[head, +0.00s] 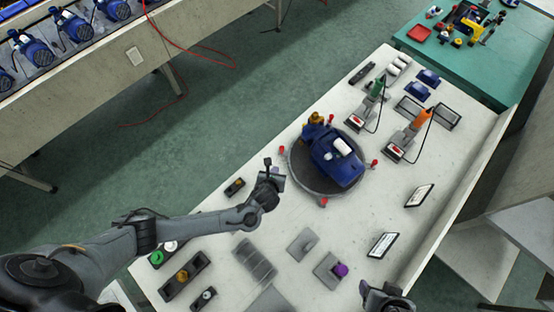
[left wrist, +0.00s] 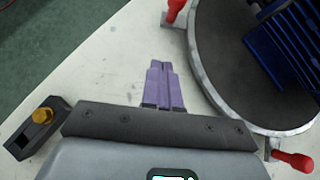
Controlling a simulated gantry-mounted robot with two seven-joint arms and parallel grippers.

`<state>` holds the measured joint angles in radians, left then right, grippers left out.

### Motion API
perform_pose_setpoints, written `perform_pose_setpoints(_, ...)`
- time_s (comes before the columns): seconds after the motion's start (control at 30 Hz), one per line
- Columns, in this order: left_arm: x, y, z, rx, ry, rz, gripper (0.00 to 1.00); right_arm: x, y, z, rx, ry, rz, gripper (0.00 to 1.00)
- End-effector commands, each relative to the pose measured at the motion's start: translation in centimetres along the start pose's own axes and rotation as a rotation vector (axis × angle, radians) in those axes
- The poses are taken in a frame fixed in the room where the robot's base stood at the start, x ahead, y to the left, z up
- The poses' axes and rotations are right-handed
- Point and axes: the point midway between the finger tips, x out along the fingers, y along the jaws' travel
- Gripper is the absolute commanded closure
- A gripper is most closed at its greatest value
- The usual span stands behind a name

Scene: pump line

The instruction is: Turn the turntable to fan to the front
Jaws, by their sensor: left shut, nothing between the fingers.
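The round dark turntable (head: 299,175) with a pale metal rim sits on the white bench and carries a blue pump (head: 336,160). Several red-knobbed handles stand out from the rim. In the left wrist view one red handle (left wrist: 175,12) is at the top and another red handle (left wrist: 292,160) at the lower right. Blue ribbing of the pump shows at the upper right. My left gripper (head: 274,174) is shut and empty, beside the turntable's left edge; its purplish fingers (left wrist: 162,75) lie between those handles, apart from the rim. My right gripper (head: 386,298) is partly visible at the bottom edge.
A small black block with a yellow knob (left wrist: 42,116) lies left of my left gripper. Tools with green (head: 377,88) and orange (head: 421,118) grips stand beyond the turntable. Two white cards (head: 420,195) stand to the right. A green table (head: 510,70) adjoins at the back.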

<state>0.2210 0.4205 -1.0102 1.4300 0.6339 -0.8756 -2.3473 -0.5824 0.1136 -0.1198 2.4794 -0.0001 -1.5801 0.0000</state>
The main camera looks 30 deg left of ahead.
Motion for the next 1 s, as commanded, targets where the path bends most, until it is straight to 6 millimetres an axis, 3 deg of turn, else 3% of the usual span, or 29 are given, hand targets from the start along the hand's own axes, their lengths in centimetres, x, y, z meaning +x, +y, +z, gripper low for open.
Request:
perform_pose_setpoints(0.2,3.9,0.0,0.1,-0.003,0.0,0.0,1.0,1.0,0.0,0.3,-0.001,0.0,0.001,0.34)
perform_pose_setpoints(0.4,5.5,0.0,1.9,-0.002,-0.001,-0.001,1.0,1.0,0.1,0.3,-0.006,-0.001,0.005,0.34)
perform_pose_setpoints(1.0,6.3,0.1,2.7,0.0,0.0,-0.001,1.0,1.0,0.1,0.3,-0.008,0.001,0.006,0.34)
